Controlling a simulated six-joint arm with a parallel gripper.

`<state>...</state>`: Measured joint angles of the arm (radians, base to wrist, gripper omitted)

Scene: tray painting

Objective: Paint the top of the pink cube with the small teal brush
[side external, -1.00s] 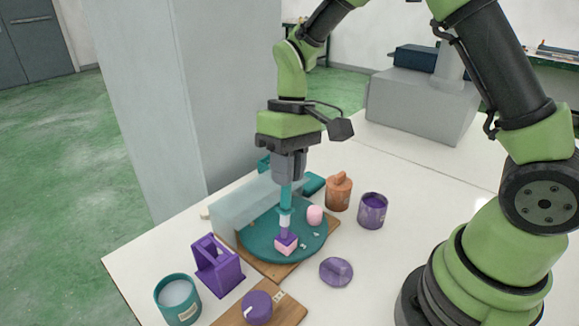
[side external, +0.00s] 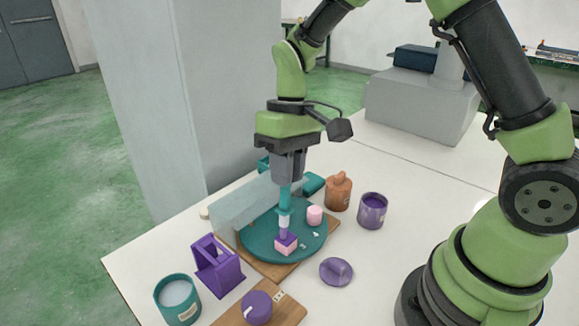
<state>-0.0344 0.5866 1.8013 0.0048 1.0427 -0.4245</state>
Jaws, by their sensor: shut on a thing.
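My gripper (side external: 287,180) points straight down over the round teal tray and is shut on the small teal brush (side external: 285,197). The brush stands upright, with a white band below its teal handle and purple bristles at the bottom. The pink cube (side external: 283,251) sits on the teal tray (side external: 260,250) near its front. The bristles are at the cube's top and appear to touch it. Purple paint (side external: 290,241) shows on the cube's top. The brush tip hides part of that top.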

